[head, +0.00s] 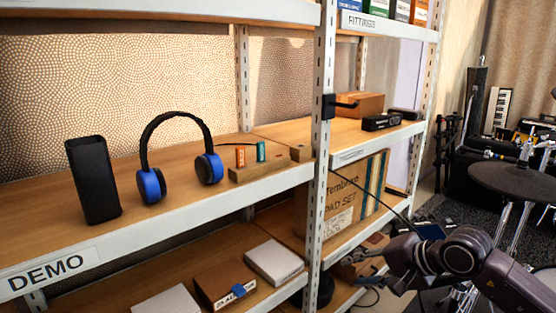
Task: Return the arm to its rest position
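My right arm comes in from the lower right. Its dark grey wrist is in front of the shelf's right end, and my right gripper (360,262) points left toward the lower shelf bay. The fingers are small and blend with the things behind them, so I cannot tell whether they are apart or closed. I see nothing clearly held. My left gripper is not in view.
A shelf rack with a white upright (322,140) stands close on the left. Its DEMO shelf bears a black case (93,180), blue headphones (150,186) and a wooden block (259,171). A cardboard box (342,205) stands lower. Cymbals (515,180) stand at right.

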